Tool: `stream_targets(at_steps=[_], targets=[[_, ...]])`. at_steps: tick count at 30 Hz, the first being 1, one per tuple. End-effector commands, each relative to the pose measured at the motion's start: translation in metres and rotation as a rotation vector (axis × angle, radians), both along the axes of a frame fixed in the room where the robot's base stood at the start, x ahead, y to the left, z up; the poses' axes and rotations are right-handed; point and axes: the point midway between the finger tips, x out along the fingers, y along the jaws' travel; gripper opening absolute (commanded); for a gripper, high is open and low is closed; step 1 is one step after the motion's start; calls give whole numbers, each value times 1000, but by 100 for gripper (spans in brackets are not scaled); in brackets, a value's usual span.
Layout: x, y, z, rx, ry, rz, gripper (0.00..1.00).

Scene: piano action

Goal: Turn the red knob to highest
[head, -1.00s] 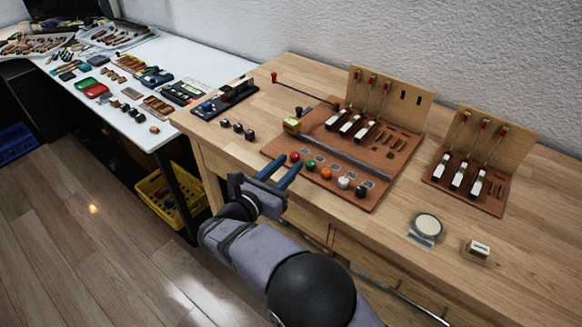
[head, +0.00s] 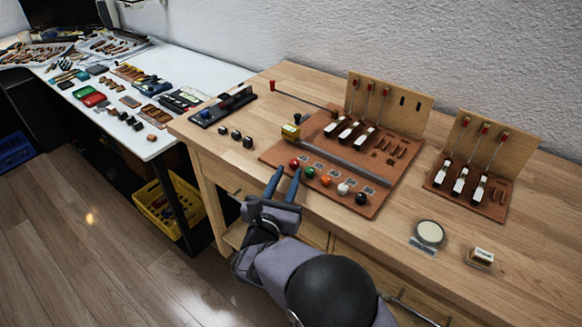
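The red knob (head: 294,163) is at the left end of a row of coloured knobs along the front edge of a brown board (head: 372,205). Green (head: 310,172), orange (head: 326,181), white (head: 343,189) and black (head: 361,198) knobs follow to its right. My gripper (head: 286,172) is open, with two blue fingers pointing toward the red knob. The fingertips appear just in front and to the left of it. Whether they touch it cannot be told. The knob's setting is too small to read.
A yellow block (head: 290,132) and a long grey bar (head: 345,158) lie on the board behind the knobs. Small dark knobs (head: 236,134) stand on the wooden bench to the left. A round pale disc (head: 429,232) and a small block (head: 481,256) lie at the right.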

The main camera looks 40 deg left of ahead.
Motion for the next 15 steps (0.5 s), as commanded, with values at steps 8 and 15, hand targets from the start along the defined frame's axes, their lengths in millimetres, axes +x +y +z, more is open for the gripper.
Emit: stream_targets(at_steps=[8, 15], targets=[[28, 10, 0, 0, 0, -2, 28], [32, 13, 0, -1, 0, 1, 28]])
